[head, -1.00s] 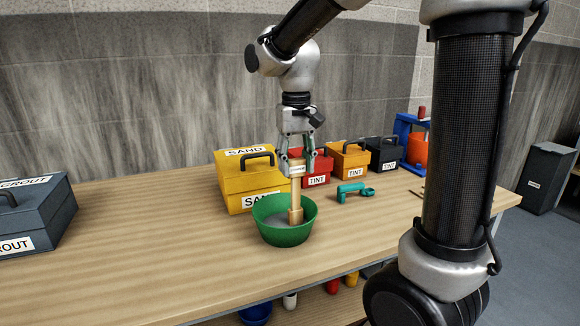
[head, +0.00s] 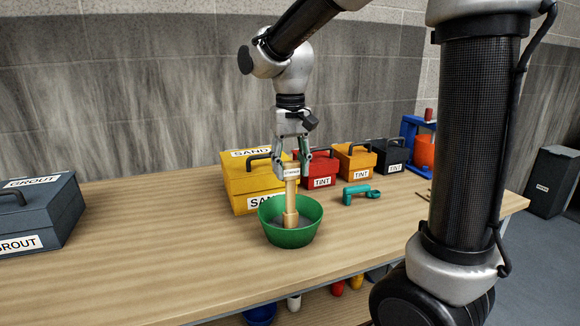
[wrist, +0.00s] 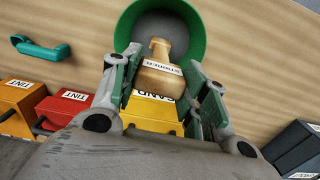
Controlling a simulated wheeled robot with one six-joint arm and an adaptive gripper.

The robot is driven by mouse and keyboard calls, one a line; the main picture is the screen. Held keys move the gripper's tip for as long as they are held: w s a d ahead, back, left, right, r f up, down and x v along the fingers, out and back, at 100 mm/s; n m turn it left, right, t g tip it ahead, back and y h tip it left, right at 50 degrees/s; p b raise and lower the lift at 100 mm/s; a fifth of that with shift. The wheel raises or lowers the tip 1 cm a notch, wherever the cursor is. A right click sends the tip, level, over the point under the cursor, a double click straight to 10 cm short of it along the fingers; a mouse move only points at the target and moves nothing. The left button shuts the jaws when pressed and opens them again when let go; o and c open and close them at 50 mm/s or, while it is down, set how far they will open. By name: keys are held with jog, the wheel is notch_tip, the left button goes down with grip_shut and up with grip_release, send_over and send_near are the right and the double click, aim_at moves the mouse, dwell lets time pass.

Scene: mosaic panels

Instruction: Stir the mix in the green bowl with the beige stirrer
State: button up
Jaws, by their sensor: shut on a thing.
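The green bowl (head: 301,236) stands on the wooden bench in front of the yellow sand box, with grey mix (wrist: 166,24) inside. My gripper (head: 292,170) is above the bowl, shut on the beige stirrer (head: 290,200). The bowl's front wall hides where the stirrer's tip meets the mix.
Behind the bowl stand the yellow sand box (head: 240,185), a red tint box (head: 318,168), an orange tint box (head: 355,162) and a black tint box (head: 388,155). A teal tool (head: 360,194) lies to the right. A grey grout box (head: 40,215) stands at left. The bench's front is clear.

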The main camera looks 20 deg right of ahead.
notch_tip(320, 180, up, 11)
dwell(1.2)
jog(key=shift+a, duration=0.1)
